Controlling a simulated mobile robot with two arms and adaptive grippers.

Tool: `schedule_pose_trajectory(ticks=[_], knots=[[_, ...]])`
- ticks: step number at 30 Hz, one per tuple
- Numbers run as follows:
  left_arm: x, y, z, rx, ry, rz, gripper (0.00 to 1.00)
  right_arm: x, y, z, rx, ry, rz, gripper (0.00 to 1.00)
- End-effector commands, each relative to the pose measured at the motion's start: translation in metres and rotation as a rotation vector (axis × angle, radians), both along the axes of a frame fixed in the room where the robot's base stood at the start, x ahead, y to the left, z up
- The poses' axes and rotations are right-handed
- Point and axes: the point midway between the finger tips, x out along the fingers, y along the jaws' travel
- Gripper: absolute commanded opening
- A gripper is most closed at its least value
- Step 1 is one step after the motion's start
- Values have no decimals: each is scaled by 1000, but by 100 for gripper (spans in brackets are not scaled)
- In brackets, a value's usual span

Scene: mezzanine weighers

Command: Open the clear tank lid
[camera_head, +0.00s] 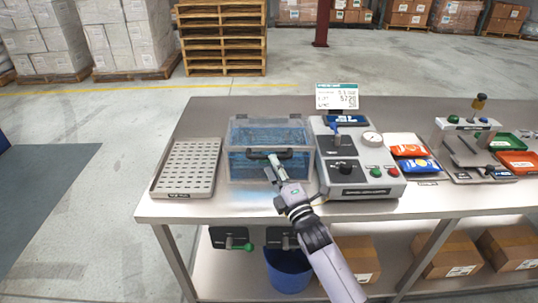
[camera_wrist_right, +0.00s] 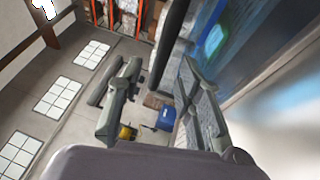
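The clear tank (camera_head: 240,168) stands on the metal table, with blue contents showing through its walls. Its lid (camera_head: 268,131) looks shut, and a dark handle (camera_head: 295,154) runs along the front. My right gripper (camera_head: 272,160) is at the front of the tank, by the handle. In the right wrist view, the fingers of my right gripper (camera_wrist_right: 160,85) stand apart, with a dark bar (camera_wrist_right: 172,42), likely the handle, at their tips. A gap shows between the fingers. The blue tank wall (camera_wrist_right: 260,55) fills the right side. My left gripper is out of view.
A perforated tray (camera_head: 188,167) lies left of the tank. A grey weigher (camera_head: 358,178) with knobs and a dial stands close on its right. Orange and blue packets (camera_head: 408,153) lie farther right. A blue bin (camera_head: 289,272) sits beneath the table.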

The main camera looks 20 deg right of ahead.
Motion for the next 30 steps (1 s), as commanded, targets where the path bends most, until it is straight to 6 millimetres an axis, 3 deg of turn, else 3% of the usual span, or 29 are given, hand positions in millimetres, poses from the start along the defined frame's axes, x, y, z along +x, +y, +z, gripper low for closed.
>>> schedule_pose_trajectory(ticks=[7, 19, 30], knots=[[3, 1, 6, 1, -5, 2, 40, 34, 4, 7, 0, -1, 1, 33], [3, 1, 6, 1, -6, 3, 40, 42, 5, 8, 1, 0, 1, 33], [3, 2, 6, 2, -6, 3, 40, 42, 5, 7, 1, 0, 0, 9]])
